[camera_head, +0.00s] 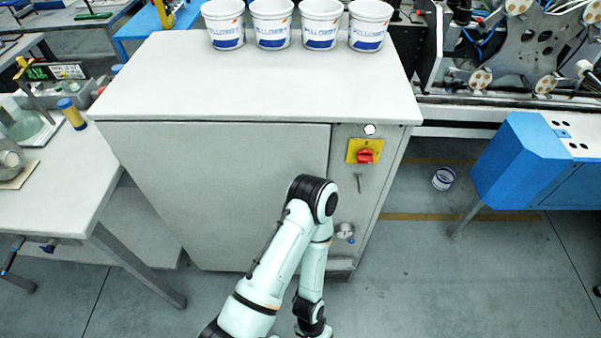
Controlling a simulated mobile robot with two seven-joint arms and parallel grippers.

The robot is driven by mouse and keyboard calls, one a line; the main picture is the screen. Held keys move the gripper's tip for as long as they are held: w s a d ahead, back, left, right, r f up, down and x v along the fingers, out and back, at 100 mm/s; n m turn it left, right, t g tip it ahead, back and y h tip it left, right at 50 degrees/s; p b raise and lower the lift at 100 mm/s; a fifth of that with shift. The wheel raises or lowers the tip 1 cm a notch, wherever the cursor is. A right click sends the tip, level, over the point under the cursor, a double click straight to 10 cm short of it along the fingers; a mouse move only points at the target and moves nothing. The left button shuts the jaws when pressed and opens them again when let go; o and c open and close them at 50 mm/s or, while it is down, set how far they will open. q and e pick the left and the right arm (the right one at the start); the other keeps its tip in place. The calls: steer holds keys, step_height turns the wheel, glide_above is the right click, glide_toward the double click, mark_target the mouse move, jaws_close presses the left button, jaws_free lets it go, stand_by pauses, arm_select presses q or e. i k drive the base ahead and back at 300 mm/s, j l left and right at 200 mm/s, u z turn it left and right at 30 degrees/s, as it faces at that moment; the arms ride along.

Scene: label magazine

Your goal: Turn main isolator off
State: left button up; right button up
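The main isolator is a red rotary knob (365,156) on a square yellow plate (353,150). It sits at the upper part of the narrow right-hand front panel of a grey cabinet (220,190). The knob is small here, and I cannot tell its exact setting. One of my arms rises from the bottom edge, left of centre, bends at an elbow below and left of the isolator, and drops back down. Its wrist is at the bottom edge, well below the knob and apart from it. Neither gripper's fingers show.
Several white labelled buckets (271,24) stand on the cabinet top. Below the isolator are a small handle (359,183) and a round metal fitting (345,231). A blue machine part (520,160) stands at right, with a small tub (443,178) on the floor. Floor right of the cabinet is mostly clear.

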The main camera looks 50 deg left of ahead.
mark_target(364, 156)
steer(key=i+u, duration=0.1)
steer(key=u, duration=0.25)
steer(key=i+l+u, duration=0.1)
steer(key=u, duration=0.25)
steer(key=l+u, duration=0.1)
steer(key=u, duration=1.35)
steer(key=i+l, duration=0.05)
